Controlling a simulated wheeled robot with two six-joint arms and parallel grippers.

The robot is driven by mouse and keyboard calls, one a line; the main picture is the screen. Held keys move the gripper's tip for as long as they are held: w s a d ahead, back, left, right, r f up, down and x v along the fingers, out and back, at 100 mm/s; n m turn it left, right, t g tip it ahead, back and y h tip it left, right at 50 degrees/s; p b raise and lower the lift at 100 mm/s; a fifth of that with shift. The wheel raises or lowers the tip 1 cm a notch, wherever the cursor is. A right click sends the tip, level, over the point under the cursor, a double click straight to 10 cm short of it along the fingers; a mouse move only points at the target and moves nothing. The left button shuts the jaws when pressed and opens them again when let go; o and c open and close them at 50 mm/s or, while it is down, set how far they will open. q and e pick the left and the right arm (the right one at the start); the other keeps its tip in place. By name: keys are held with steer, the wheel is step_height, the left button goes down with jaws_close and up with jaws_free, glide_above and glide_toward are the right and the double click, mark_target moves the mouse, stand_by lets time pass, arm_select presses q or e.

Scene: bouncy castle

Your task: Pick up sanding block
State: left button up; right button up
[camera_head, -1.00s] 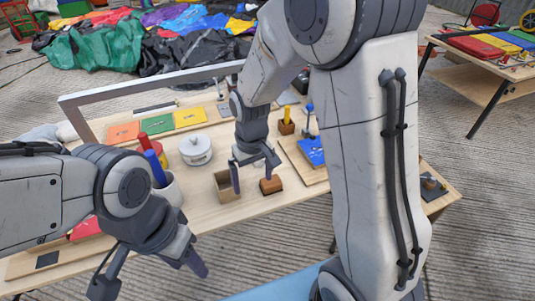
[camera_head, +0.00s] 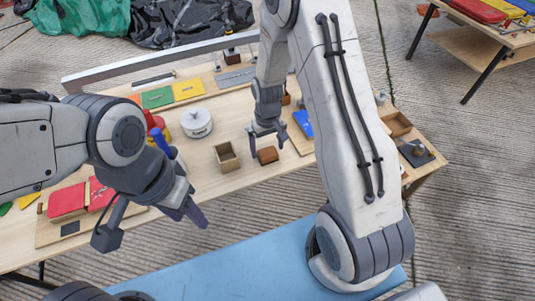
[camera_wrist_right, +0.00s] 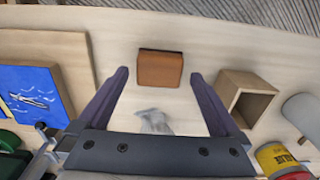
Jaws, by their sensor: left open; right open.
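The sanding block, a small brown block (camera_head: 267,155), lies on the light wooden table (camera_head: 207,180) near its front edge. It also shows in the right wrist view (camera_wrist_right: 160,69), centred between my fingertips and slightly beyond them. My right gripper (camera_head: 267,142) is open and points down over the block, one finger to each side. I see a gap between each finger and the block in the wrist view, so it is not held. My left gripper (camera_head: 153,227) is open and empty, in front of the table's left part.
An open wooden box (camera_head: 227,158) stands just left of the block, close to one finger. A blue picture board (camera_wrist_right: 35,95) lies on the other side. A white lidded pot (camera_head: 196,123) and red pads (camera_head: 67,201) are further left. Bare table surrounds the block.

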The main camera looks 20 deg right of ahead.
steer(key=shift+f, duration=1.45)
steer(key=c, duration=1.3)
steer(key=shift+r, duration=0.1)
steer(key=shift+r, duration=0.4)
steer(key=r, duration=0.3)
steer(key=shift+s+d+r, duration=0.2)
steer(key=shift+d+r, duration=0.2)
steer(key=s+d+r, duration=0.4)
steer(key=d, duration=0.1)
steer(key=s+d+r+b, duration=0.1)
steer(key=s+d+r, duration=0.1)
steer(key=d, duration=0.1)
steer(key=shift+s+d+r, duration=0.15)
steer(key=shift+s+d, duration=0.1)
steer(key=shift+s, duration=0.15)
